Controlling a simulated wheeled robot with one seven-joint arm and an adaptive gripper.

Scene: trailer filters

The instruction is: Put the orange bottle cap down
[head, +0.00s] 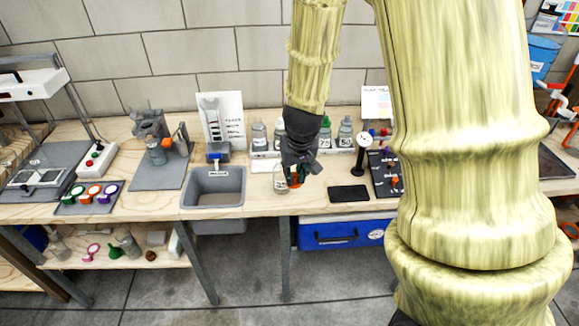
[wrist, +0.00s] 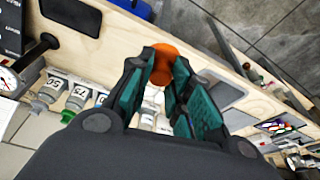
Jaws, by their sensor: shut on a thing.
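My gripper (head: 295,173) is shut on the orange bottle cap (wrist: 163,62), which shows as a round orange disc between the teal fingertips in the wrist view. In the head view only a little orange shows at the fingers (head: 292,181), over the front part of the workbench (head: 258,205). A clear bottle or jar (head: 280,180) stands right beside the fingers in the head view. I cannot tell whether the cap touches it or the bench.
A grey sink basin (head: 214,187) is left of the gripper, and a black pad (head: 348,194) lies to the right. Several labelled bottles (head: 345,132) and a dial gauge stand (head: 362,150) are behind. Bare wood shows between gripper and pad.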

